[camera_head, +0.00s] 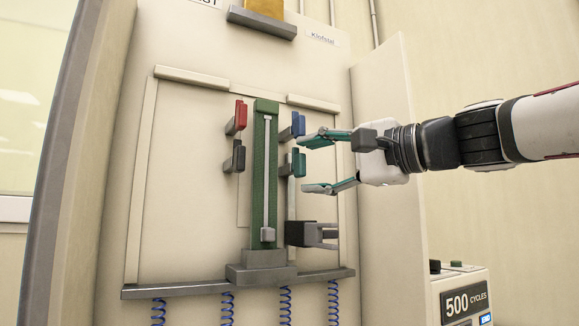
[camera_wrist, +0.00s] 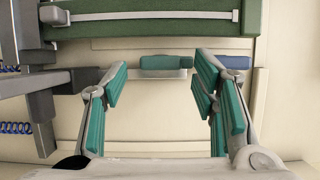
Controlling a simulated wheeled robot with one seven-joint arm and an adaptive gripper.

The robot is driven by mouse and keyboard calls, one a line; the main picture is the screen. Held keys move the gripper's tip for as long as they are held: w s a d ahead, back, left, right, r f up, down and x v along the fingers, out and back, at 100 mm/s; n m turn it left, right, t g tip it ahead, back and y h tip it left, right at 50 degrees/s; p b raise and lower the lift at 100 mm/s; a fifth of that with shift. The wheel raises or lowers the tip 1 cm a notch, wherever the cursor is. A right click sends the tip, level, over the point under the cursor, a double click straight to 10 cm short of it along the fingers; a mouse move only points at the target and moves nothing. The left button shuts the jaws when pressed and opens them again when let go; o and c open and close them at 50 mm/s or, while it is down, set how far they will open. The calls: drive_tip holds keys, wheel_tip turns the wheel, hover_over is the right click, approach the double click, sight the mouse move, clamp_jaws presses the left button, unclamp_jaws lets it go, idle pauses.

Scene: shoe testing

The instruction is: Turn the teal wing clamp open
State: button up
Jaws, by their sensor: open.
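The teal wing clamp (camera_head: 298,163) sits on the right side of the green vertical post (camera_head: 264,180), below the blue wing clamp (camera_head: 297,125). My gripper (camera_head: 310,165) is open and empty, to the right of the teal clamp, with its fingers at heights above and below it. In the wrist view the teal clamp (camera_wrist: 166,62) lies ahead, between the open fingers (camera_wrist: 163,95) and apart from them. The blue clamp (camera_wrist: 234,62) shows just behind the finger on the right.
A red clamp (camera_head: 237,117) and a dark grey clamp (camera_head: 235,157) are left of the post. A dark block on a grey bracket (camera_head: 312,234) juts out below my gripper. A grey ledge (camera_head: 190,287) with blue coils runs beneath. A side panel (camera_head: 390,240) stands at the right.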

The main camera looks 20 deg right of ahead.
drive_tip(key=v, duration=1.1)
drive_tip(key=shift+s+d, duration=0.25)
drive_tip(key=shift+s, duration=0.05)
drive_tip(key=s+a+f+n+g+h, duration=0.1)
drive_tip(key=s+a+f+n+g, duration=0.15)
drive_tip(key=f, duration=0.65)
drive_tip(key=s+a+f+n+g+h, duration=0.15)
drive_tip(key=a+f+g, duration=0.25)
drive_tip(key=f, duration=0.5)
drive_tip(key=s+a+f+n+g+h, duration=0.1)
drive_tip(key=s+a+f+n+g, duration=0.2)
drive_tip(key=f, duration=0.6)
drive_tip(key=s+d+f+n+g+h, duration=0.2)
drive_tip(key=s+f+h, duration=0.1)
drive_tip(key=s+f, duration=0.4)
drive_tip(key=s+d+f+n+g+h, duration=0.2)
drive_tip(key=s+d+f+g+h, duration=0.15)
drive_tip(key=s+f, duration=0.45)
wheel_tip(320, 180, up, 21)
drive_tip(key=w+a+t+p, duration=0.1)
drive_tip(key=t+p, duration=0.3)
drive_tip(key=p, duration=1.6)
drive_tip(key=shift+w+p, duration=0.4)
drive_tip(key=shift+w, duration=0.5)
